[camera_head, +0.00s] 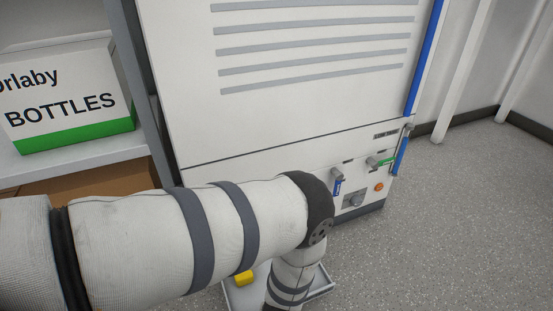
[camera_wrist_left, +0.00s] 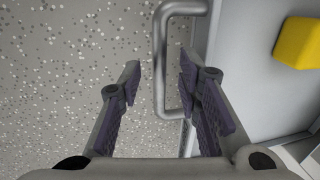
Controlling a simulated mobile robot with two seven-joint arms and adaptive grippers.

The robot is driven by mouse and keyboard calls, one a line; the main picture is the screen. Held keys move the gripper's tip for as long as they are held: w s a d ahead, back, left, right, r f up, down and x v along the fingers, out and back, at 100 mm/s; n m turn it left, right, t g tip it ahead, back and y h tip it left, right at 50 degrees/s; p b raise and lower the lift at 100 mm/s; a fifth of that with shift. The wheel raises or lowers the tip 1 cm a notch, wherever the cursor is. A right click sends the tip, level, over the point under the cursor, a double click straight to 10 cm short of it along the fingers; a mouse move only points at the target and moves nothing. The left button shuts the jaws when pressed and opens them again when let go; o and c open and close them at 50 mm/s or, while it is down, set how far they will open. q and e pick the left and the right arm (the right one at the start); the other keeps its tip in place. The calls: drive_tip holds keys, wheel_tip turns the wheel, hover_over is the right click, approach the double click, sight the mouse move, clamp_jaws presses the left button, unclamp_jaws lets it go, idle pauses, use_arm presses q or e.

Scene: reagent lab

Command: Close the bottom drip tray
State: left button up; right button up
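The bottom drip tray (camera_head: 322,289) sticks out at the foot of the white cabinet, low in the head view, partly hidden by my left arm. The wrist view shows the tray's grey inside (camera_wrist_left: 240,90) and its metal bar handle (camera_wrist_left: 159,60). My left gripper (camera_wrist_left: 158,88) is open, with one finger on each side of the handle bar in that view. I see no clear contact with the bar. The left gripper is hidden in the head view. My right gripper is not in view.
A yellow block (camera_head: 244,278) lies in the tray. The white cabinet (camera_head: 290,110) has blue-handled valves (camera_head: 337,183) and an orange button (camera_head: 379,187) low on its front. A shelf with a "BOTTLES" box (camera_head: 65,95) stands left. Speckled floor (camera_head: 460,220) is clear at right.

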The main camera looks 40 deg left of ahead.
use_arm(q)
drive_tip(key=shift+f, duration=0.15)
clamp_jaws()
